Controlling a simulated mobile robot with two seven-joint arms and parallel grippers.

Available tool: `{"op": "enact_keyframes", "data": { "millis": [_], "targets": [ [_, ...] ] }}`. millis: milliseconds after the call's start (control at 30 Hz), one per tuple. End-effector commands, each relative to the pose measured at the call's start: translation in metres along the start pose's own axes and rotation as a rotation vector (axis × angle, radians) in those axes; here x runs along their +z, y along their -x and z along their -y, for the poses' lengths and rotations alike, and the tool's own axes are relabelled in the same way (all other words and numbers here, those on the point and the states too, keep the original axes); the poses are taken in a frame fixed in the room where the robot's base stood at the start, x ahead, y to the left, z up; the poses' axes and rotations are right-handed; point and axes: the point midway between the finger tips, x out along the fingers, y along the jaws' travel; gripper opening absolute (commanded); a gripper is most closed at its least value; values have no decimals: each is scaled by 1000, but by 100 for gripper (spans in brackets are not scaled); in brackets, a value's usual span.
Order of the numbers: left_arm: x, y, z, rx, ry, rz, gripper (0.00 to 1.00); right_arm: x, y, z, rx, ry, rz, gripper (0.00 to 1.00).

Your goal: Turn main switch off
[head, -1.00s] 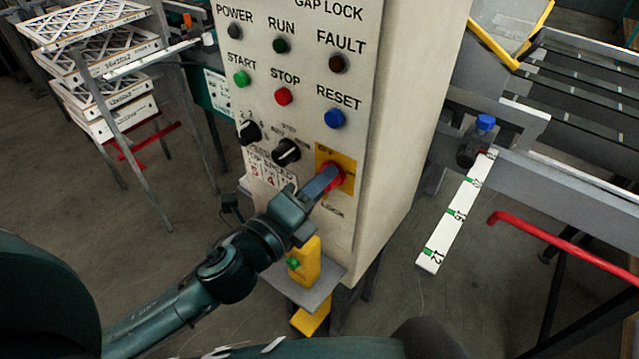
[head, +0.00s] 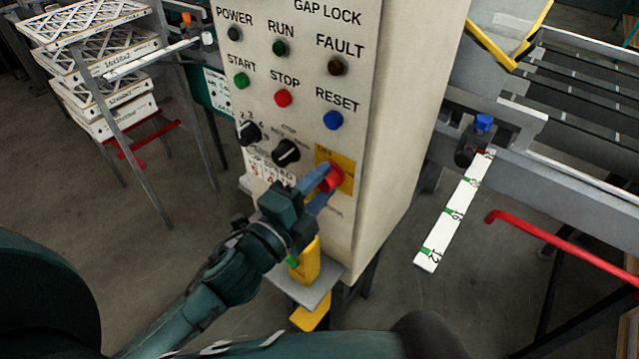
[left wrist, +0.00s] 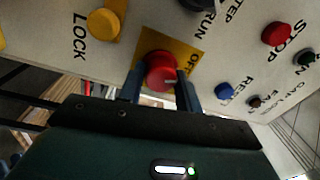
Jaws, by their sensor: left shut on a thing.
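The main switch is a red knob (head: 333,178) on a yellow plate (head: 346,164), low on the front of the beige control cabinet (head: 402,120). My left gripper (head: 322,186) is shut on this knob, with one blue-grey finger above and one below it in the head view. In the left wrist view the red knob (left wrist: 161,74) sits between the two fingertips (left wrist: 163,84). My right gripper is not in view.
Above the switch are two black selector knobs (head: 286,152), a red STOP button (head: 283,98) and a blue RESET button (head: 333,120). A yellow box with a green button (head: 306,262) stands on a shelf below. A conveyor frame (head: 570,165) is at right.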

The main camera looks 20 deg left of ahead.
Motion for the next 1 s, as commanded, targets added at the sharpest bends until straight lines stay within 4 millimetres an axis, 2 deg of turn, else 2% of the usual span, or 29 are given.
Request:
{"op": "enact_keyframes", "data": {
  "millis": [300,333,600,867,1000],
  "targets": [
    [0,0,1,-1,5,1,11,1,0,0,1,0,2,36],
    [0,0,1,-1,5,1,35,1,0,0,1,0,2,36],
    [0,0,0,-1,3,0,56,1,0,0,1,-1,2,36],
    [0,1,0,0,3,0,56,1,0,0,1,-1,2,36],
    [0,13,-2,2,4,0,56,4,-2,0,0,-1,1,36]
  ]
}}
